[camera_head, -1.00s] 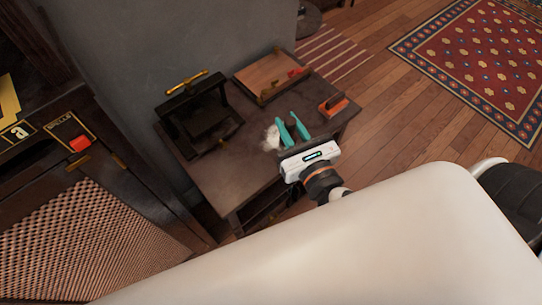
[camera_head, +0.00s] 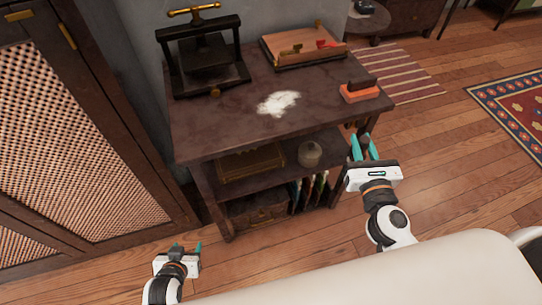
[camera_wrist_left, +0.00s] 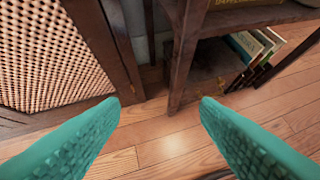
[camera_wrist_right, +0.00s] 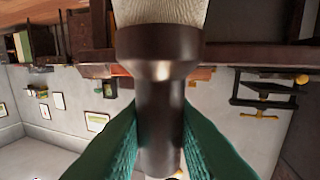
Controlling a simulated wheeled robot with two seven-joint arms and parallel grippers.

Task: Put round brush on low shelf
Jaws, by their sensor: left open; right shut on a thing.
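The round brush (camera_wrist_right: 160,60) has a dark brown turned handle and pale bristles. My right gripper (camera_head: 362,148) is shut on its handle, to the right of the dark side table (camera_head: 215,135) and in front of its right end. In the head view, the brush is mostly hidden by the fingers. The table has an upper shelf (camera_head: 280,178) under its top, and a lower level (camera_head: 285,215) near the floor. My left gripper (camera_head: 186,250) is open and empty, low over the floor left of the table; its view shows the table leg (camera_wrist_left: 185,55) beyond its fingertips.
A box (camera_head: 248,162) and a round jar (camera_head: 310,153) stand on the upper shelf. Books (camera_head: 308,192) stand below. A lattice cabinet (camera_head: 85,140) is left.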

